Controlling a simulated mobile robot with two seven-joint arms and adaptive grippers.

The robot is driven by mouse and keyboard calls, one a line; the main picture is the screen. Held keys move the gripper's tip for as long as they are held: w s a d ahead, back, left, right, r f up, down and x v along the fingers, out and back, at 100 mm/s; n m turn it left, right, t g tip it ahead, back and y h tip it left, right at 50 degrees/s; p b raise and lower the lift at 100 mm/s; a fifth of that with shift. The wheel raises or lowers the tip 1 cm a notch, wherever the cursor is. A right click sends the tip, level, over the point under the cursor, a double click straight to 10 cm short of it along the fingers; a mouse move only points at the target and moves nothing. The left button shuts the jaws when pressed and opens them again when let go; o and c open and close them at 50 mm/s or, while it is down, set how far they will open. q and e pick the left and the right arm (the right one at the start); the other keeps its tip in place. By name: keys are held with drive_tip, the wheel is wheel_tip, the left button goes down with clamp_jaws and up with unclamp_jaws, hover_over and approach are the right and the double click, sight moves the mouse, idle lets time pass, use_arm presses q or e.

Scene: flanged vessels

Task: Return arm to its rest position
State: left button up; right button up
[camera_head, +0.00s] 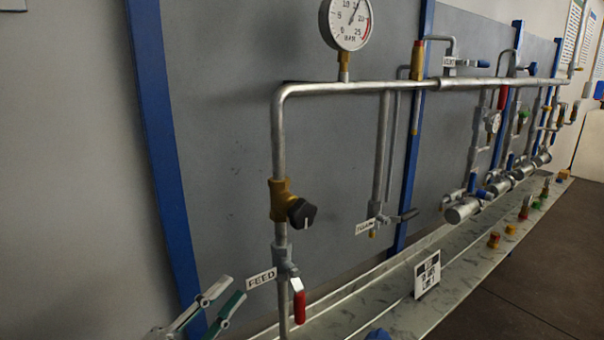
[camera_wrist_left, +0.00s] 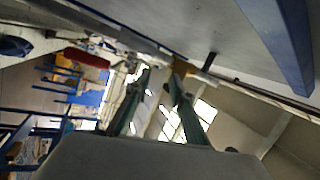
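My left gripper (camera_head: 222,297) is at the bottom left of the head view, beside the lower pipe and the FEED label (camera_head: 261,279). Its two fingers stand apart with nothing between them. In the left wrist view the open fingers (camera_wrist_left: 160,95) show over a tilted view of the room, also with nothing held. A red-handled valve (camera_head: 298,300) hangs on the pipe just right of the gripper, with a gap between them. My right gripper shows in neither view.
Steel pipe (camera_head: 340,88) with a pressure gauge (camera_head: 346,22) runs along the grey panel. A black knob (camera_head: 302,213) sticks out above the FEED valve. A blue post (camera_head: 160,150) stands behind the gripper. Several metal vessels (camera_head: 462,210) line the ledge at right.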

use_arm(q)
drive_tip(key=s+a+f+n+g+y, duration=0.1)
drive_tip(key=s+a+f+n+y, duration=0.2)
drive_tip(key=f, duration=0.5)
drive_tip(key=a+f+n+y, duration=0.1)
drive_tip(key=f+n+y, duration=0.2)
drive_tip(key=f+n, duration=0.3)
drive_tip(key=s+a+f+n+g+y, duration=0.1)
drive_tip(key=s+a+f+n+y, duration=0.15)
drive_tip(key=f, duration=0.65)
drive_tip(key=s+f+n+g+y, duration=0.2)
drive_tip(key=s+f+n+g, duration=0.3)
drive_tip(key=s+f, duration=0.8)
wheel_tip(320, 180, down, 3)
drive_tip(key=shift+s+d+f+n, duration=0.1)
drive_tip(key=shift+s+d+n, duration=0.05)
drive_tip(key=shift+n, duration=0.4)
